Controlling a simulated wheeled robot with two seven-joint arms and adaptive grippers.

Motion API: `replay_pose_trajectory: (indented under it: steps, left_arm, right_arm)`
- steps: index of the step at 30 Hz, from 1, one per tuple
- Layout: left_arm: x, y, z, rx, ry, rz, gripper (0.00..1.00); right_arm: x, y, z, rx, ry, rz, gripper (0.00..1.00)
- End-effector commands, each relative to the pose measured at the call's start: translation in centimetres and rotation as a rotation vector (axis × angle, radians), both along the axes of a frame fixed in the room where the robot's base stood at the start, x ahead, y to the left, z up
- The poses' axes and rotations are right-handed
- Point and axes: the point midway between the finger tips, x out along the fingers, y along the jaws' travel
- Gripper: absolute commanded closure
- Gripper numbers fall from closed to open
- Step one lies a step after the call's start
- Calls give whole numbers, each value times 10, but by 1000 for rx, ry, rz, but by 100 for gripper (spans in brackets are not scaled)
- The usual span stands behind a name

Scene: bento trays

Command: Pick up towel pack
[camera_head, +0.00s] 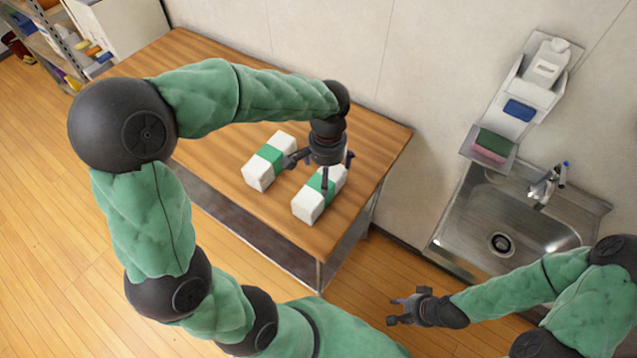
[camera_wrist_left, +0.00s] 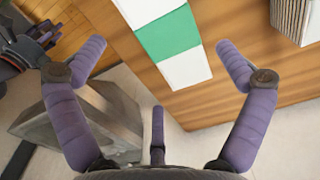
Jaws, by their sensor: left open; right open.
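Two white towel packs with green bands lie side by side on the wooden table (camera_head: 230,78), the left pack (camera_head: 258,175) and the right pack (camera_head: 308,207). My left gripper (camera_head: 322,172) is open over the right pack and hides its far part. In the left wrist view the right pack (camera_wrist_left: 186,69) lies beyond the open fingers (camera_wrist_left: 160,62), with nothing held. Part of the left pack (camera_wrist_left: 293,15) shows at the top right edge, its end striped with folded layers. My right gripper (camera_head: 394,310) is open and empty, low and right of the table.
A metal sink (camera_head: 520,247) with a faucet (camera_head: 545,185) stands at the right. A wall holder (camera_head: 525,100) above it carries a bottle and sponges. A wall runs behind the table. Shelves (camera_head: 60,45) stand at the far left. The table's left part is bare.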

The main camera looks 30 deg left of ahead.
Motion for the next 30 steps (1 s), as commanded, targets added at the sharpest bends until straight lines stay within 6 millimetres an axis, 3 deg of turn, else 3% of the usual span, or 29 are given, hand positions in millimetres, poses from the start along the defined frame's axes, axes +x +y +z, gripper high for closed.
replay_pose_trajectory:
  steps: [1,6,14,24,30]
  left_arm:
    - [-1,0,-12,0,5,0,0]
    - [-1,0,-35,-1,4,-1,0]
    - [-2,0,-47,-1,2,0,0]
    - [-6,2,-91,-2,3,1,0]
    - [-5,2,-94,-1,1,0,0]
  right_arm:
    - [0,0,-6,0,1,0,59]
    - [0,0,-13,0,1,0,59]
    - [0,0,-18,0,0,0,59]
    - [0,0,-41,0,0,0,59]
    - [0,0,-40,0,0,0,59]
